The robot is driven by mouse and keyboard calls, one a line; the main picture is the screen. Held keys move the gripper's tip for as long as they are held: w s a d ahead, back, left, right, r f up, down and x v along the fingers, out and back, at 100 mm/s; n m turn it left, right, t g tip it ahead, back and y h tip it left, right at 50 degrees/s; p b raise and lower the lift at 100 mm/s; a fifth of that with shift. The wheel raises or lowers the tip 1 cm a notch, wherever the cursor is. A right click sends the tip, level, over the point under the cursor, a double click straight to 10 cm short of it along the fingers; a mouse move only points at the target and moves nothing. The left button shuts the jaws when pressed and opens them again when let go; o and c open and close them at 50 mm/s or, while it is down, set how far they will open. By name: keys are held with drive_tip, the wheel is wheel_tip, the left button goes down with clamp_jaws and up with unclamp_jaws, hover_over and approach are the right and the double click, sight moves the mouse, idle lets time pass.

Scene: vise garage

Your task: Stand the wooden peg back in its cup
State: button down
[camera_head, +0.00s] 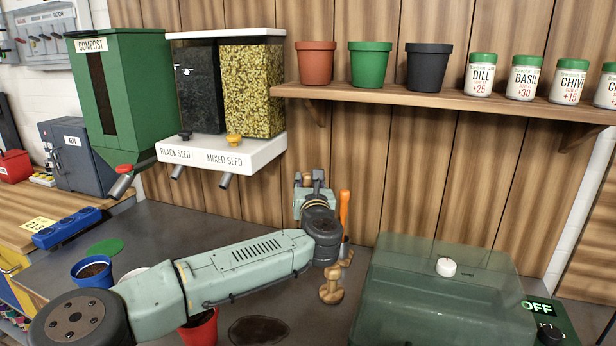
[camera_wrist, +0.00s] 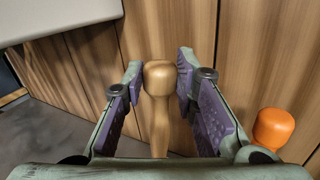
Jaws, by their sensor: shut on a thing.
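The wooden peg (camera_wrist: 160,118) is upright between the two purple-padded fingers of my gripper (camera_wrist: 160,76). Its rounded head shows at the fingertips, and its lower end is hidden behind the gripper body in the wrist view. In the head view my gripper (camera_head: 314,184) is raised above the bench near the wood wall, below and right of the seed dispensers. A small grey cup (camera_head: 345,250) stands on the bench just right of my wrist, partly hidden by it. An orange-handled tool (camera_head: 344,207) stands at the cup; its orange end (camera_wrist: 273,128) shows right of my fingers.
A wooden tamper-like piece (camera_head: 331,286) stands on the bench in front of the cup. A clear green-lidded box (camera_head: 440,300) fills the bench at right. The seed dispenser's white base (camera_head: 222,152) overhangs at left. A shelf (camera_head: 440,101) with pots and jars is above.

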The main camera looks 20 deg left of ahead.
drive_tip(key=shift+f+b, duration=1.55)
drive_tip(key=shift+f, duration=0.7)
drive_tip(key=c, duration=1.2)
unclamp_jaws()
drive_tip(key=o, duration=0.6)
drive_tip(key=v, duration=0.7)
